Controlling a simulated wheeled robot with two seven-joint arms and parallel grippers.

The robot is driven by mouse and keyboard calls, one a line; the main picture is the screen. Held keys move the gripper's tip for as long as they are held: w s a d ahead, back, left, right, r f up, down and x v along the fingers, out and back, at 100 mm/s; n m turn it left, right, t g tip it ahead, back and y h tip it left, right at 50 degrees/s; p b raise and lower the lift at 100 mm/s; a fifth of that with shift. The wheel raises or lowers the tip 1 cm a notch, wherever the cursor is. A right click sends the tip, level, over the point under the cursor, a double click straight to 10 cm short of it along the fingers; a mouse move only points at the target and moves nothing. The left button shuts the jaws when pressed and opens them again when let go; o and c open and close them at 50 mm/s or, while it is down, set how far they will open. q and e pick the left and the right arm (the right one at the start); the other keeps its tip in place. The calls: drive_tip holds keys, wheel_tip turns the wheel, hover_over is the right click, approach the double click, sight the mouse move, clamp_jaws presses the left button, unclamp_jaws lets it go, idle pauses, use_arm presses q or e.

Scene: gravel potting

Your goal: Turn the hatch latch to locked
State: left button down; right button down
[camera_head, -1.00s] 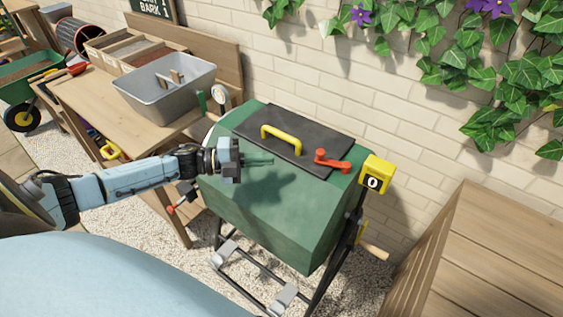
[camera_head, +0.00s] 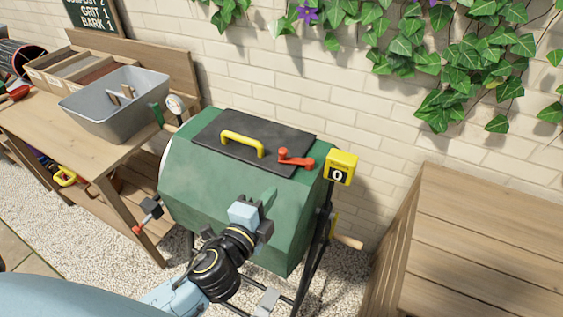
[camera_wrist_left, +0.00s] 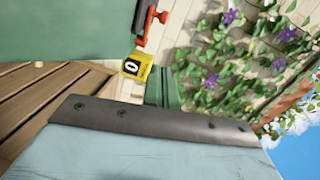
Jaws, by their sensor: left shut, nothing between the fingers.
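The red hatch latch (camera_head: 295,159) sits on the right part of the black hatch (camera_head: 221,142), beside the yellow handle (camera_head: 242,143), on top of the green drum (camera_head: 205,185). The latch also shows at the top of the left wrist view (camera_wrist_left: 140,18). My left gripper (camera_head: 268,196) is in front of the drum, below and nearer than the latch, apart from it. Its green fingers (camera_wrist_left: 164,88) are shut and empty. My right gripper is not in view.
A yellow counter box reading 0 (camera_head: 341,167) stands at the drum's right end, close to the latch. A wooden bench (camera_head: 490,250) is at the right. A potting table with a grey tub (camera_head: 115,105) is at the left. A brick wall with ivy is behind.

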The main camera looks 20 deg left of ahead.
use_arm(q)
approach(297, 159)
drive_tip(key=r, duration=0.1)
drive_tip(key=w+d+r, duration=0.1)
drive_tip(key=r, duration=0.1)
drive_tip(key=shift+p, duration=0.35)
drive_tip(key=w+a, duration=0.2)
drive_tip(key=shift+w+f, duration=0.3)
drive_tip(key=shift+w, duration=0.05)
drive_tip(key=shift+w+a+f, duration=0.1)
drive_tip(key=shift+w+a, duration=0.2)
